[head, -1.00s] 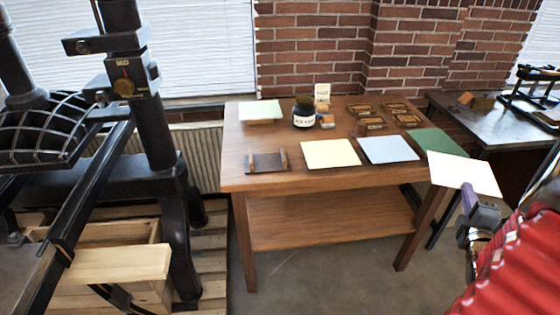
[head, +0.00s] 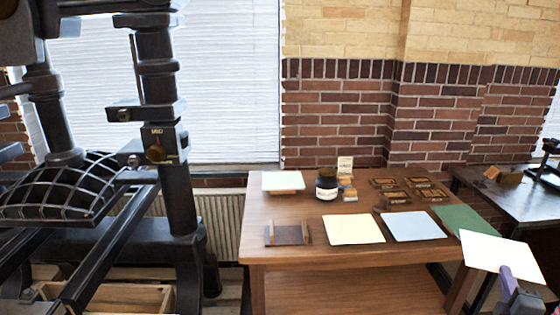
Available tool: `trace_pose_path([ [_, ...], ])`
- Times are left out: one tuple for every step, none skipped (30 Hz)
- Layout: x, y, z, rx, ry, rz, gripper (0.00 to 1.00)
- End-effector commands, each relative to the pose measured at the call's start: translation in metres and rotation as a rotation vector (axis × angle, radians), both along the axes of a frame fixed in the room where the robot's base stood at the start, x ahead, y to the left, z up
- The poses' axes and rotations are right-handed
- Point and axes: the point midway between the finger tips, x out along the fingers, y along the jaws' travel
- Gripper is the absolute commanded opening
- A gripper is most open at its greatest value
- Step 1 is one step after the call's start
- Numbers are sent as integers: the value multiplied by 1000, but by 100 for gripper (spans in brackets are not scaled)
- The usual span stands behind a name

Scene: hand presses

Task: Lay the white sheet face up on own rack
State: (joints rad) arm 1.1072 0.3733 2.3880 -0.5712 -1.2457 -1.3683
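My gripper (head: 508,278) is at the lower right, shut on the near edge of a white sheet (head: 497,250). The sheet is held flat in the air beyond the right front corner of the table (head: 300,258) and overlaps the green sheet (head: 462,220) in the picture. A small dark rack with two wooden rails (head: 287,234) is at the table's left front and looks empty. A pale sheet (head: 283,179) lies on a low stand at the back left. A cream sheet (head: 353,229) and a light blue sheet (head: 413,226) lie along the front. I cannot tell which rack is the white sheet's own.
A dark ink jar (head: 327,184) and a small card (head: 345,165) stand at the back middle. Several small wooden blocks (head: 410,190) lie behind the coloured sheets. A large black press (head: 175,160) stands left. A dark-topped bench (head: 515,200) is at the right.

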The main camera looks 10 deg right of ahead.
Motion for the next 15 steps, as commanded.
trace_pose_path([
  [-3, -3, 2, -1, -1, -16, 0],
  [-4, -5, 2, -1, -1, -29, 0],
  [-7, -8, 3, -1, -2, -46, 0],
  [-8, -10, 3, -1, -2, -58, 0],
  [-7, -10, 3, -1, 0, -66, 0],
  [-5, -9, 3, -1, -1, -74, 0],
  [-1, -7, 3, -1, -1, -77, 0],
  [2, -5, 2, 0, -1, -79, 0],
  [7, -1, 2, 0, 0, -79, 0],
  [10, 1, 2, 0, 0, -79, 0],
  [15, 5, 1, 0, 0, -77, 0],
  [20, 9, 1, 0, 0, -75, 0],
  [25, 13, 0, 0, 0, -71, 0],
  [30, 17, 0, 1, 0, -68, 0],
  [37, 23, -1, 1, 1, -61, 0],
])
